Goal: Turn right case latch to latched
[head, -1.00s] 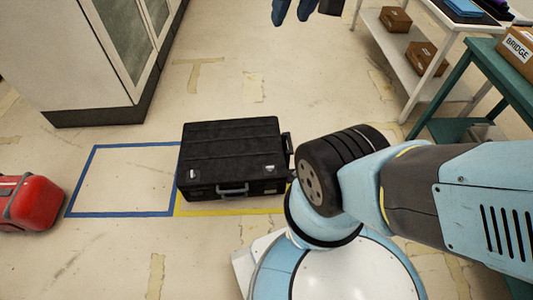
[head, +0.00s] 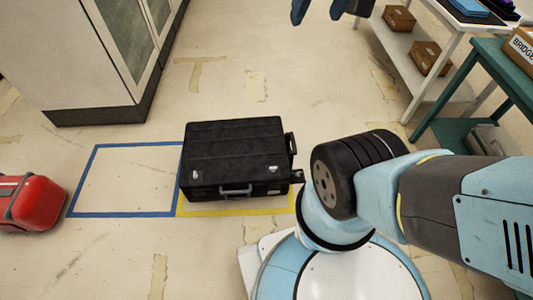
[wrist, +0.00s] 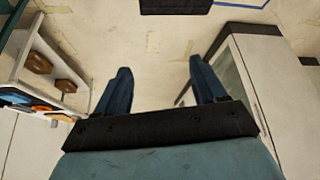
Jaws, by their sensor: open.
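A black case (head: 235,155) lies on the floor in the head view, with a grey handle (head: 236,190) on its near side. Two small pale latches sit on its top near the front edge: the left case latch (head: 197,174) and the right case latch (head: 273,170). Their exact turn is too small to tell. My gripper (head: 318,8) shows at the top edge of the head view, well beyond the case. In the wrist view my gripper (wrist: 158,75) has its two blue fingers wide apart with nothing between them. The case's edge (wrist: 175,5) shows at the top there.
Blue (head: 125,214) and yellow (head: 235,212) tape outlines mark the floor at the case. A red case (head: 30,203) lies at the left. A white cabinet (head: 60,60) stands upper left; a white shelf (head: 400,55) and a green table (head: 480,75) stand right. The floor between is clear.

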